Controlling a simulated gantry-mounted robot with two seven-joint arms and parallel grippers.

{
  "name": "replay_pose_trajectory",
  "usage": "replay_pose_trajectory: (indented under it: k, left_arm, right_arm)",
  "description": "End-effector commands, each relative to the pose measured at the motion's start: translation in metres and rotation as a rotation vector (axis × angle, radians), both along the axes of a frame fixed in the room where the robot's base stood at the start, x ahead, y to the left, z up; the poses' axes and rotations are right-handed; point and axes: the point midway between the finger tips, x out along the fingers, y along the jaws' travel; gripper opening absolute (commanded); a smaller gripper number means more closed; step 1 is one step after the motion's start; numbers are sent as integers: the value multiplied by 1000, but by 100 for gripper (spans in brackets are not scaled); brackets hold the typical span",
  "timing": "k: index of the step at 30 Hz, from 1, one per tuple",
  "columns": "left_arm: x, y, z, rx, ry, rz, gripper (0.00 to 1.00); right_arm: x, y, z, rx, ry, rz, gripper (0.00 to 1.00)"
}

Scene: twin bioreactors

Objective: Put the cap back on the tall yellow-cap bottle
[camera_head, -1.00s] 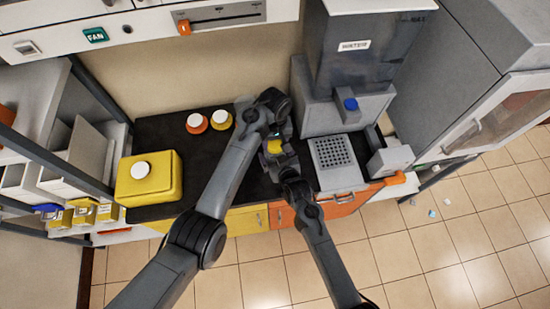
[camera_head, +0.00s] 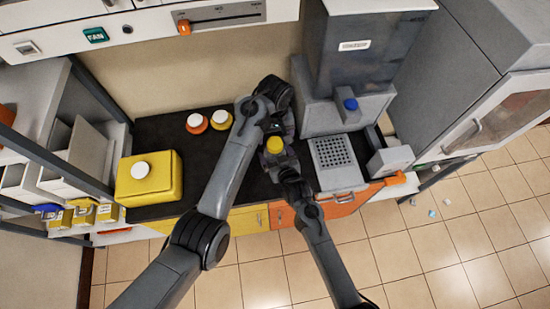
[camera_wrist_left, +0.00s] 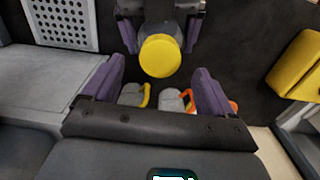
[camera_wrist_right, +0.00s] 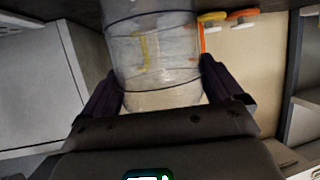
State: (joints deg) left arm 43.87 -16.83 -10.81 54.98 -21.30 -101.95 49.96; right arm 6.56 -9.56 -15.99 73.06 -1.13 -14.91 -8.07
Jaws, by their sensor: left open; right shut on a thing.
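The yellow cap (camera_head: 274,145) sits on top of the tall bottle, over the dark worktop; it also shows in the left wrist view (camera_wrist_left: 160,55). The clear bottle body (camera_wrist_right: 152,45) fills the space between my right gripper's fingers (camera_wrist_right: 160,72), which are shut on it. In the head view my right gripper (camera_head: 282,163) is just in front of the cap. My left gripper (camera_head: 275,124) is open and empty, just behind the cap in the head view. In the left wrist view its purple fingers are spread to either side, apart from the cap. The cap's seating on the neck is hidden.
A yellow canister (camera_head: 150,179) is at the left. A water dispenser (camera_head: 345,75) and perforated tray (camera_head: 334,152) are at the right. The dark worktop between is clear.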

Motion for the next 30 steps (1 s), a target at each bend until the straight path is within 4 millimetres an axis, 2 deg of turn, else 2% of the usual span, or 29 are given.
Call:
replay_pose_trajectory:
  k: [6, 12, 18, 26, 27, 28, 30]
  left_arm:
    - [1, 0, 41, -1, -3, 1, 86]
    - [0, 0, 67, -1, -1, 0, 86]
    - [0, 0, 77, 0, 1, 2, 86]
    - [0, 0, 78, 0, 0, 1, 86]
    - [0, 0, 78, 0, 0, 1, 86]
    - [0, 0, 78, 0, 0, 1, 86]
    - [0, 0, 77, 0, 0, 1, 86]
  right_arm:
    - [0, 0, -1, 0, 1, 0, 8]
    - [0, 0, -1, 0, 1, 0, 8]
    - [0, 0, -1, 0, 1, 0, 8]
    - [0, 0, -1, 0, 1, 0, 8]
    - [0, 0, -1, 0, 1, 0, 95]
    - [0, 0, -1, 0, 1, 0, 100]
    - [0, 0, -1, 0, 1, 0, 100]
